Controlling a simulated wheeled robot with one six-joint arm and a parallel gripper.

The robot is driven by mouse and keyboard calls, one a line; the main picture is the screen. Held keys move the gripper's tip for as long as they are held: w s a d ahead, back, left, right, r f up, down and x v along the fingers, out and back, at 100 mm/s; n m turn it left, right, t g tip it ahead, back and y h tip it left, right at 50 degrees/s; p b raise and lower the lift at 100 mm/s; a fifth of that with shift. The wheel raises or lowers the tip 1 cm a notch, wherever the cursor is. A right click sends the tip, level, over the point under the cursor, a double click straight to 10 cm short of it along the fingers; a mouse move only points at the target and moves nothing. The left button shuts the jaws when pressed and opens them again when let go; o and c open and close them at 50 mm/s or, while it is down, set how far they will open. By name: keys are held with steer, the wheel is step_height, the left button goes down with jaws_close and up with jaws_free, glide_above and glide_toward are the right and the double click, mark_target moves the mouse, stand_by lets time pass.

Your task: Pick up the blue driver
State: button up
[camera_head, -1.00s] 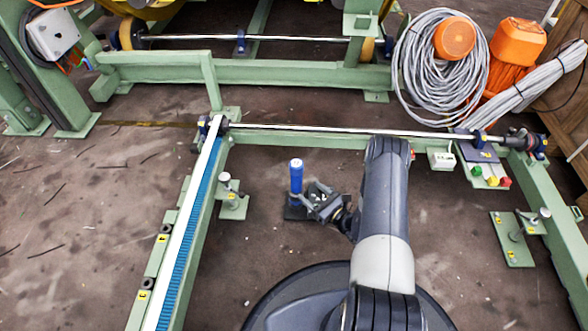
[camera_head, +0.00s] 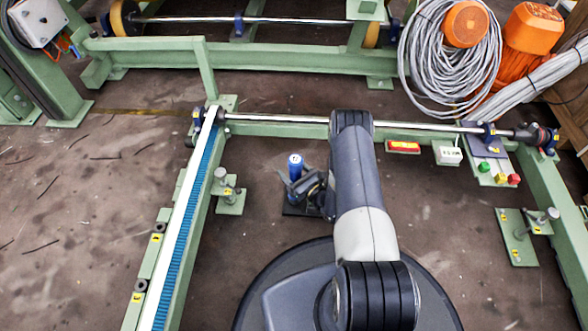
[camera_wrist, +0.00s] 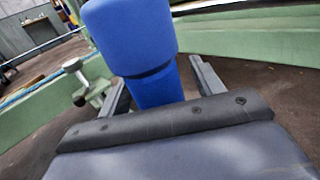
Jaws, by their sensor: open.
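The blue driver (camera_head: 295,164) stands upright inside the green frame, with a pale top and a dark base plate (camera_head: 291,210) below it. It also fills the upper middle of the wrist view (camera_wrist: 132,40). My gripper (camera_head: 291,183) is at the driver, just right of it in the head view. In the wrist view its two fingers (camera_wrist: 160,88) are open, one on each side of the driver's lower part. Gaps show between the fingers and the driver. The fingertips and the driver's lower end are partly hidden.
A green frame rail with a blue toothed belt (camera_head: 190,200) runs along the left. A metal shaft (camera_head: 285,119) crosses behind. A red and yellow box (camera_head: 403,147) and a white box (camera_head: 447,153) sit right of my arm. Coiled grey cable (camera_head: 447,60) lies behind.

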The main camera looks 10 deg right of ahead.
steer(key=shift+c, duration=0.4)
steer(key=c, duration=1.1)
steer(key=shift+r, duration=0.1)
steer(key=shift+r, duration=0.1)
